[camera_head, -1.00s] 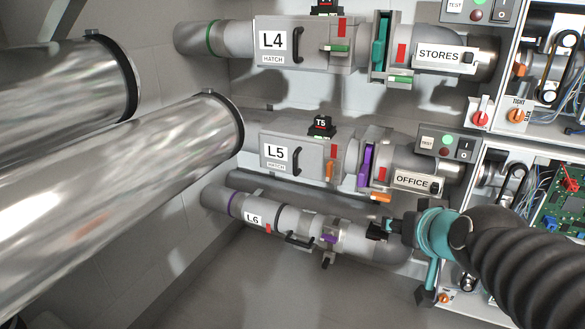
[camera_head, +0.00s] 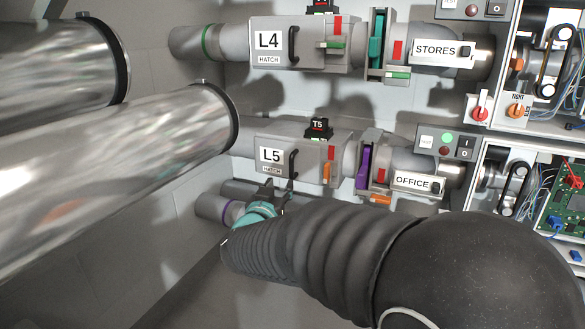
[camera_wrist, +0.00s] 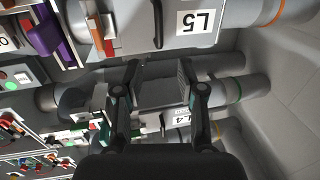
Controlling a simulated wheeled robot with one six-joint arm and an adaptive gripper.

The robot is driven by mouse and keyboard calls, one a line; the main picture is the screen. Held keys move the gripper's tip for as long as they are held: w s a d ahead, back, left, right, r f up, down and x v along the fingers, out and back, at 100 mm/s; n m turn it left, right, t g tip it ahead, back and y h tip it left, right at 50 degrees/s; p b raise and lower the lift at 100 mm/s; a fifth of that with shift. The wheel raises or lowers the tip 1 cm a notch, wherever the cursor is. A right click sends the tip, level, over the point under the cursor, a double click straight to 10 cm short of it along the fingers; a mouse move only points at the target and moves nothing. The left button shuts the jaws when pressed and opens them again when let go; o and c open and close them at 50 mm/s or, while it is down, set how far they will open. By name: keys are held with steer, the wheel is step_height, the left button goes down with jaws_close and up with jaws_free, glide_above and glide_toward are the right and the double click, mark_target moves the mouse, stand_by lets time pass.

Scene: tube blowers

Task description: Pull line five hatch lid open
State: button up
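The line five hatch lid (camera_head: 272,170) is a grey box front labelled L5, with a dark vertical bar handle (camera_head: 293,164). The lid looks closed. In the wrist view the L5 lid (camera_wrist: 197,40) is upside down at the top, with its handle (camera_wrist: 157,24) near the middle. My gripper (camera_head: 278,183) is just below the L5 box, near the lower end of the handle. In the wrist view my gripper (camera_wrist: 158,68) has its two fingers apart with nothing between them; the handle lies beyond the fingertips, roughly in line with the gap.
An orange latch piece (camera_head: 326,173) and a red tab (camera_head: 331,153) sit right of the handle. A purple gate (camera_head: 363,166) and the OFFICE pipe (camera_head: 402,160) stand further right. The L4 hatch (camera_head: 268,45) is above. A lower pipe (camera_head: 212,206) runs behind my gripper. Large metal pipes fill the left.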

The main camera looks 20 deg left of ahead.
mark_target(291, 166)
steer(key=w, duration=0.4)
steer(key=w+a, duration=0.1)
steer(key=w, duration=0.8)
steer(key=shift+w+a+b, duration=0.1)
steer(key=shift+a+b, duration=0.15)
steer(key=shift+b, duration=0.05)
jaws_close()
